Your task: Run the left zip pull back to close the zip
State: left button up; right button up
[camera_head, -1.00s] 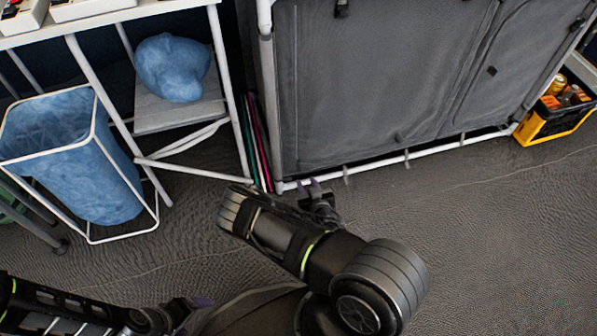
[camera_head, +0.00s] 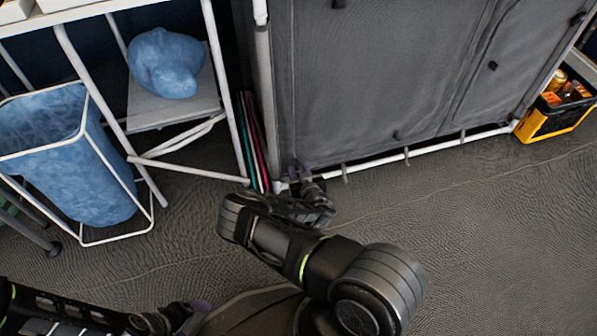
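The grey fabric cupboard (camera_head: 375,75) stands at the back with its door panel down. I cannot tell which, if any, is the left zip pull. My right gripper (camera_head: 300,172) is at the cupboard's lower left corner, its two dark fingers slightly apart. Contact with the fabric cannot be made out, and the fingers hide that corner. My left gripper (camera_head: 198,312) is low in the picture, far from the cupboard, its opening unclear.
A white-framed shelf unit (camera_head: 235,100) stands left of the cupboard, with a blue bag (camera_head: 166,62) on a low shelf. A blue laundry bin (camera_head: 75,165) is at the left. A black and yellow crate (camera_head: 550,120) is at the right. The grey floor (camera_head: 480,220) in front is clear.

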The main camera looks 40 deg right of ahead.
jog(key=shift+c, duration=0.4)
grip_shut()
dwell(0.9)
